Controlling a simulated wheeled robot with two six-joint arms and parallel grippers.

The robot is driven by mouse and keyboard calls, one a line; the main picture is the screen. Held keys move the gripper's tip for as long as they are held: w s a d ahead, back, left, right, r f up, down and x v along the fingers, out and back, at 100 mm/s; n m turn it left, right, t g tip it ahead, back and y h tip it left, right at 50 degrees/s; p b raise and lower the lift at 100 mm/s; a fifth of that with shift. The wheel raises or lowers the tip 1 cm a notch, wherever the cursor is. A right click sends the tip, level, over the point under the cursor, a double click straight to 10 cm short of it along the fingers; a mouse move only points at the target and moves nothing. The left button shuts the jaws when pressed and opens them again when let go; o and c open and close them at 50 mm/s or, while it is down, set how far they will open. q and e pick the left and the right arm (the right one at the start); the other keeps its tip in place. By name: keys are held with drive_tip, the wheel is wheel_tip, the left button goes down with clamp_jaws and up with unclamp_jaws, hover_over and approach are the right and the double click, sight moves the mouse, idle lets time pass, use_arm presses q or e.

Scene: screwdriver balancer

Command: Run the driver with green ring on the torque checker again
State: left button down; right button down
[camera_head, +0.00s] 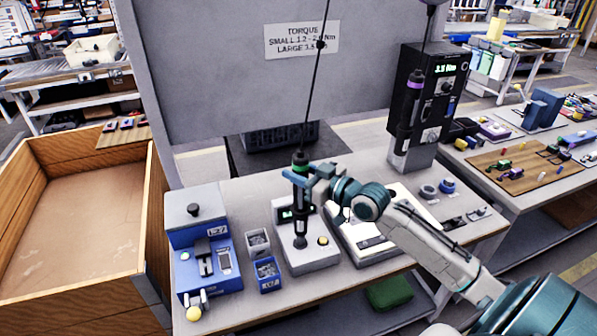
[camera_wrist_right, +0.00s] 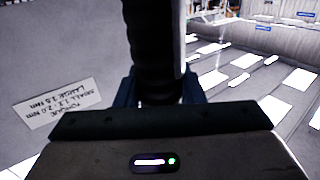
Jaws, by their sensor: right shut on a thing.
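The driver with the green ring (camera_head: 301,162) hangs upright from a thin cable. It has a dark body, and the green ring is near its top. My right gripper (camera_head: 313,177) is shut on its upper body from the right side. In the right wrist view the driver's black body (camera_wrist_right: 155,50) stands between the fingers. The driver's lower end is above or at a light grey box (camera_head: 315,256) with a small lit display and a yellow button, seemingly the torque checker. I cannot tell whether the tip touches it. My left gripper is not in view.
A purple-ringed driver (camera_head: 413,95) hangs before a black tower (camera_head: 402,150) reading about 3.5 Nm. A wooden crate (camera_head: 157,215) is at far left. A torque sign (camera_head: 302,40) is behind.

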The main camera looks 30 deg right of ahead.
sight(303, 157)
drive_tip(key=shift+r+p, duration=1.7)
drive_tip(key=shift+r, duration=0.85)
